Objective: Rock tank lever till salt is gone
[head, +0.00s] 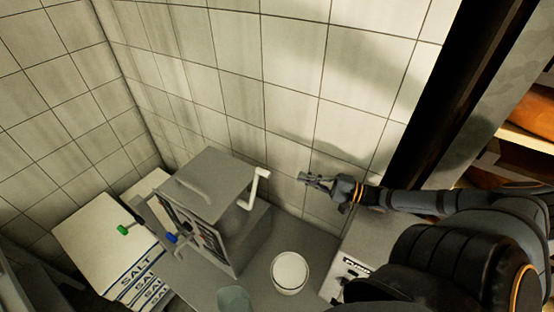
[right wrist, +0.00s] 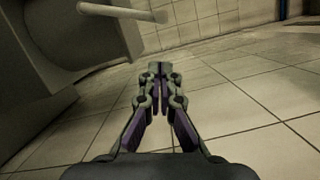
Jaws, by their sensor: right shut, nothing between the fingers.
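The grey tank (head: 215,185) stands against the tiled wall in the head view, with a dark panel on its front. A white crank-shaped lever (head: 257,188) sticks out of its right side. My right gripper (head: 303,178) is shut and empty, to the right of the lever and apart from it. In the right wrist view the gripper (right wrist: 158,68) is shut, and a pale rod (right wrist: 115,12), likely the lever, shows at upper left beside a large grey body. Salt inside the tank is not visible. My left gripper is not in view.
White boxes marked SALT (head: 130,272) are stacked at left. Small green (head: 123,229) and blue (head: 171,238) handles sit near the tank front. A white round container (head: 289,272) stands on the grey surface. Shelves with orange wheels (head: 535,110) are at right.

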